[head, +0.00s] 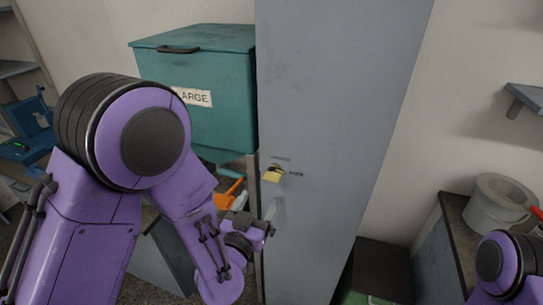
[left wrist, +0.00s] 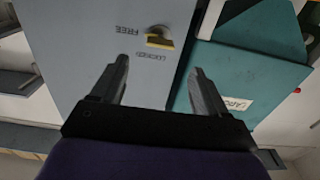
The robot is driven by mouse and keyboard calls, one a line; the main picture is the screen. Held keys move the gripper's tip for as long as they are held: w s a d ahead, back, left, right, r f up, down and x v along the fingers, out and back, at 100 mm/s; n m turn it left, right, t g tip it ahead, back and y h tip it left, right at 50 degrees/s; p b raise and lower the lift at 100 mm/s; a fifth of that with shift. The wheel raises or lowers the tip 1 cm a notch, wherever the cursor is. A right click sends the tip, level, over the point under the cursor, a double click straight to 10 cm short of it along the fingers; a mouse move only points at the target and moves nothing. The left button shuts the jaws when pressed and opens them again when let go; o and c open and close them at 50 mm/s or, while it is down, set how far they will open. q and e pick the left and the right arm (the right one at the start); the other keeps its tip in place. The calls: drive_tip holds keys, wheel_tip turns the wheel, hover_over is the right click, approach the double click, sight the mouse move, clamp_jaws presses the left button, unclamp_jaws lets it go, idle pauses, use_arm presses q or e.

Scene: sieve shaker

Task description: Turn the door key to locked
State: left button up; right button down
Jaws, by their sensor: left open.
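A small yellow key (head: 272,174) sits in the front of a tall grey cabinet door (head: 330,120), near its left edge. It also shows in the left wrist view (left wrist: 159,41), just beyond my fingertips. There it lies roughly sideways, in line with the upside-down word FREE (left wrist: 126,29); the word LOCKED (left wrist: 152,56) is at another side of it. My left gripper (head: 268,228) is below the key in the head view, apart from it. In the left wrist view its fingers (left wrist: 158,67) are spread and empty. My right gripper is out of view.
A teal bin (head: 200,70) with a lid and a label ending in ARGE stands left of the cabinet. An orange item (head: 228,194) lies below it. A grey round container (head: 497,203) stands on a counter at right. The door face around the key is clear.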

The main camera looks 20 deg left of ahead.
sight(271, 177)
use_arm(q)
drive_tip(key=w+b, duration=0.9)
drive_tip(key=w, duration=0.2)
drive_tip(key=shift+d+f, duration=0.1)
drive_tip(key=shift+d, duration=0.05)
drive_tip(key=shift+s, duration=0.15)
drive_tip(key=c, duration=1.1)
